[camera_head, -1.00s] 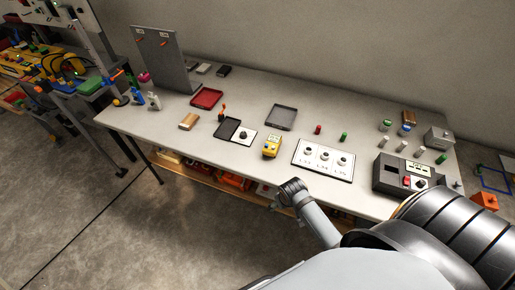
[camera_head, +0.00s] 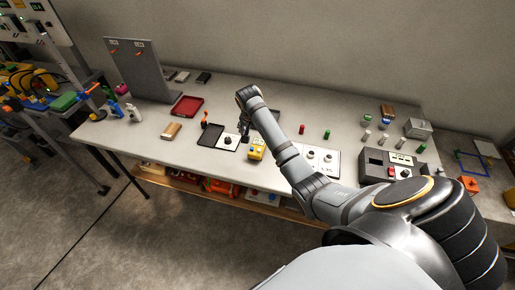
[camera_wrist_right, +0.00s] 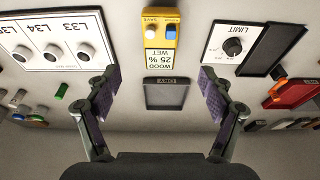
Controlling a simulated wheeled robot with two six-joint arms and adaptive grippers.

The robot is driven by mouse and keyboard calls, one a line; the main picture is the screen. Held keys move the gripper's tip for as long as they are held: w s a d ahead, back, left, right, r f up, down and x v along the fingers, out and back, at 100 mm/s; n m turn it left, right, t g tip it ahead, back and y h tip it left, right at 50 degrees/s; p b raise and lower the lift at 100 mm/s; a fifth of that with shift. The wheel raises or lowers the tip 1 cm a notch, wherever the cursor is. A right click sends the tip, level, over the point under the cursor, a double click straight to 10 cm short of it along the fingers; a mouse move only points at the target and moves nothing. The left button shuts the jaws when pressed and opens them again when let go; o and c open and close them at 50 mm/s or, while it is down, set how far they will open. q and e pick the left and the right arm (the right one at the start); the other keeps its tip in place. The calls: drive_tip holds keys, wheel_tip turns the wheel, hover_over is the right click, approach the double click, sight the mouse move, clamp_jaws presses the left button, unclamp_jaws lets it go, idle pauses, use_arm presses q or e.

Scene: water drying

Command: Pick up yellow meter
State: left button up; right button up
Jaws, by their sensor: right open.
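The yellow meter (camera_head: 257,149) stands near the front edge of the table in the head view, just in front of my right gripper. In the right wrist view the yellow meter (camera_wrist_right: 160,24) shows at top centre, with a white and a blue button and a label reading "WOOD 25 % WET". My right gripper (camera_head: 244,132) is over the table and points down. In the right wrist view my right gripper (camera_wrist_right: 160,88) is open and empty, its two fingers spread wide, with the meter apart from them. My left gripper is not in view.
A white panel with a LIMIT dial (camera_wrist_right: 232,45) and a white panel with several knobs (camera_wrist_right: 52,42) flank the meter. A dark tray (camera_wrist_right: 165,95) lies behind it. A grey box device (camera_head: 392,164) stands at the right. A grey upright board (camera_head: 138,69) stands at the left.

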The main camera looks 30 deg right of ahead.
hover_over(257, 145)
drive_tip(key=s+a, duration=0.2)
drive_tip(key=x, duration=0.4)
drive_tip(key=shift+s+a+f, duration=0.1)
drive_tip(key=shift+s+a, duration=0.1)
drive_tip(key=shift+a, duration=0.05)
drive_tip(key=shift+w+d+x, duration=0.1)
drive_tip(key=shift+x, duration=1.35)
drive_tip(key=shift+w+d+x, duration=0.1)
drive_tip(key=shift+x, duration=1.35)
drive_tip(key=shift+s, duration=0.1)
drive_tip(key=c, duration=1.6)
drive_tip(key=shift+r+p, duration=0.3)
drive_tip(key=shift+r, duration=0.35)
drive_tip(key=s+r, duration=0.1)
drive_tip(key=r, duration=0.1)
drive_tip(key=s+a+r, duration=0.1)
drive_tip(key=r, duration=0.1)
drive_tip(key=s+a+r, duration=0.1)
drive_tip(key=r, duration=0.2)
drive_tip(key=shift+s, duration=0.25)
drive_tip(key=s+a+r, duration=0.4)
drive_tip(key=s+r, duration=0.1)
drive_tip(key=s, duration=0.3)
drive_tip(key=shift+s+a+b, duration=0.2)
drive_tip(key=shift+s+b, duration=0.2)
